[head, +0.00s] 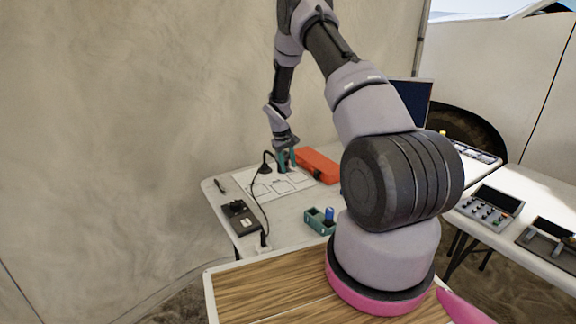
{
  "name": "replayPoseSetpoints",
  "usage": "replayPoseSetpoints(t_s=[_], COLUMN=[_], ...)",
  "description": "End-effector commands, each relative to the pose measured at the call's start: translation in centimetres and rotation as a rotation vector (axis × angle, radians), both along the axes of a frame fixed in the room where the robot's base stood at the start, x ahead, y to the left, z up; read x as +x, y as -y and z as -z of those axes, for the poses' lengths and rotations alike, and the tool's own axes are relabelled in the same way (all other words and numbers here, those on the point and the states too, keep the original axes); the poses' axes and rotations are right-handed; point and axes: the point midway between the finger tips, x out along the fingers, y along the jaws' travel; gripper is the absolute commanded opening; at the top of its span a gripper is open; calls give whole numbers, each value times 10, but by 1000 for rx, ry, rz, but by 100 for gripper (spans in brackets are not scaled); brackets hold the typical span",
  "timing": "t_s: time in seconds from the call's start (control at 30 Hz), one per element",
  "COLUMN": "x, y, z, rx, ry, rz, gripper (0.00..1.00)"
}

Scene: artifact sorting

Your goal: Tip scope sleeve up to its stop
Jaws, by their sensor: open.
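My gripper (286,160) reaches down over the far part of the white table, with teal fingers pointing downward. It is open, and no object shows between the fingers. Just left of it stands a small black scope (266,167) with a dark cone-like base and a curved cable. The scope's sleeve is too small to make out, and I cannot tell its tilt. I cannot tell whether the fingers touch the scope.
A white marked sheet (258,190) lies under the scope. An orange case (318,165) sits right of my gripper. A black box (240,215), a green tray (319,221) and a blue cylinder (329,213) are nearer. My arm hides the table's right part.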

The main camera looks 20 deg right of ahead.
Motion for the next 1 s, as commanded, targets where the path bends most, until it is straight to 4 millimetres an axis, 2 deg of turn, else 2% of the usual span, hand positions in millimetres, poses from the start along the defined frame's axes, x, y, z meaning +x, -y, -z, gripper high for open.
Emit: replayPoseSetpoints(t_s=[0.27,0.3,0.37,0.4,1.0], x=[0,0,0,0,0], y=[0,0,0,0,0], z=[1,1,1,1,1], rx=[0,0,0,0,0], ry=[0,0,0,0,0], rz=[0,0,0,0,0], gripper=[46,31,8,0,0])
